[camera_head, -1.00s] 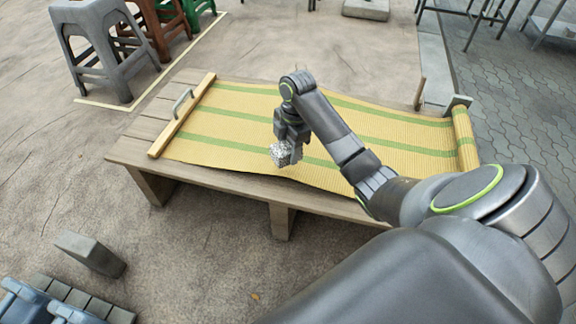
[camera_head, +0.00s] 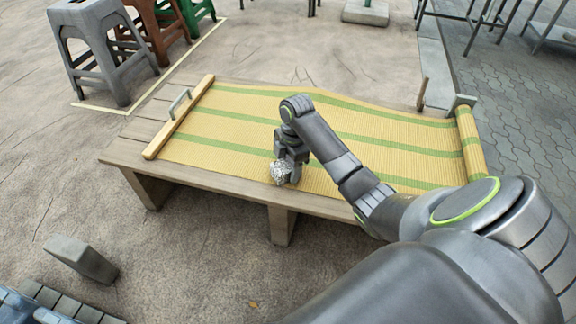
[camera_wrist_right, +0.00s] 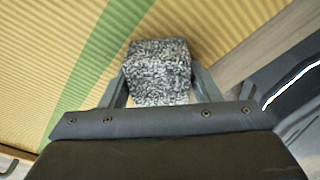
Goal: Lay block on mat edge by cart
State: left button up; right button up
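The speckled grey block (camera_head: 280,172) is between the fingers of my right gripper (camera_head: 289,165), at the near edge of the yellow mat with green stripes (camera_head: 400,140). In the right wrist view, the block (camera_wrist_right: 158,72) sits between both fingers of the gripper (camera_wrist_right: 160,85), which touch its sides, with the mat (camera_wrist_right: 60,40) behind it. I cannot tell whether the block touches the mat. The mat lies on a low wooden platform (camera_head: 225,184). No cart can be made out for certain. My left gripper is not in view.
A wooden bar with a metal handle (camera_head: 165,138) lies along the mat's left end. The mat's right end is rolled by a grey block (camera_head: 461,102). A loose grey block (camera_head: 82,258) stands on the ground at lower left. Stools (camera_head: 100,45) stand at upper left.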

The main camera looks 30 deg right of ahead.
jog(key=shift+o, duration=1.4)
jog(key=shift+r, duration=0.1)
